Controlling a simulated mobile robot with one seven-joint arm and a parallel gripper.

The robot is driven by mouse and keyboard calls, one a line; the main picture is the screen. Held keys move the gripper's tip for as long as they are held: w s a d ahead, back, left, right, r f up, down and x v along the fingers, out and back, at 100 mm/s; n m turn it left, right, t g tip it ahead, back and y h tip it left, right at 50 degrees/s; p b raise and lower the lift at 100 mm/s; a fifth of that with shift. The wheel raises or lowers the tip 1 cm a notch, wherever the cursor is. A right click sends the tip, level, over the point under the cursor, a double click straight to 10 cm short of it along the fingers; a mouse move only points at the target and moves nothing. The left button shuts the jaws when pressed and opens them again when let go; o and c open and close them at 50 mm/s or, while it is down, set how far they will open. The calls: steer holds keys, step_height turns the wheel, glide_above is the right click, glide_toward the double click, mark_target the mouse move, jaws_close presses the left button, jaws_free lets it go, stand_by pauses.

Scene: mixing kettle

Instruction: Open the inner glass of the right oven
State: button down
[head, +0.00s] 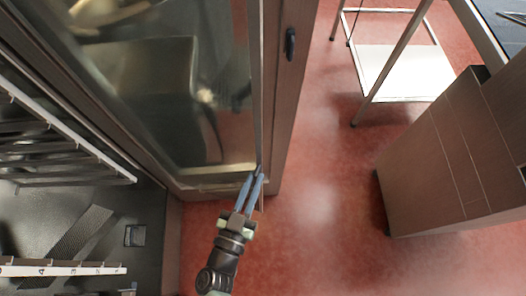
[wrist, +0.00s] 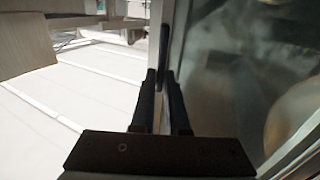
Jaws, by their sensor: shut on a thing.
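The inner glass (head: 160,90) of the oven is a large reflective pane on the inside of the open oven door (head: 285,95), in the upper left of the head view. My gripper (head: 257,176) is at the pane's lower right corner. Its two blue-grey fingers are shut on the edge of the inner glass. In the wrist view my gripper (wrist: 163,76) has its dark fingers on either side of a thin edge, with the glass (wrist: 225,85) to the right. The exact contact at the fingertips is partly hidden.
The oven's dark interior (head: 75,235) with rack rails (head: 65,135) is at the left. A dark handle (head: 290,44) sits on the door. A brown cabinet (head: 430,150) and a metal-legged table with a white shelf (head: 405,72) stand right. The red floor (head: 320,220) between is clear.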

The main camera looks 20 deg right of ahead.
steer(key=s+a+b, duration=0.2)
steer(key=s+a, duration=0.3)
steer(key=a, duration=0.4)
steer(key=s+a+b, duration=0.3)
steer(key=s+a, duration=0.3)
steer(key=a, duration=0.3)
steer(key=shift+r+m+g+h+b, duration=0.15)
steer(key=shift+m+g+h+b, duration=0.2)
steer(key=shift+m+g+h, duration=0.05)
steer(key=c, duration=1)
jaws_free()
steer(key=shift+w, duration=0.1)
steer(key=shift+o, duration=0.4)
steer(key=shift+w+a, duration=0.1)
steer(key=shift+w, duration=0.05)
steer(key=shift+s, duration=0.2)
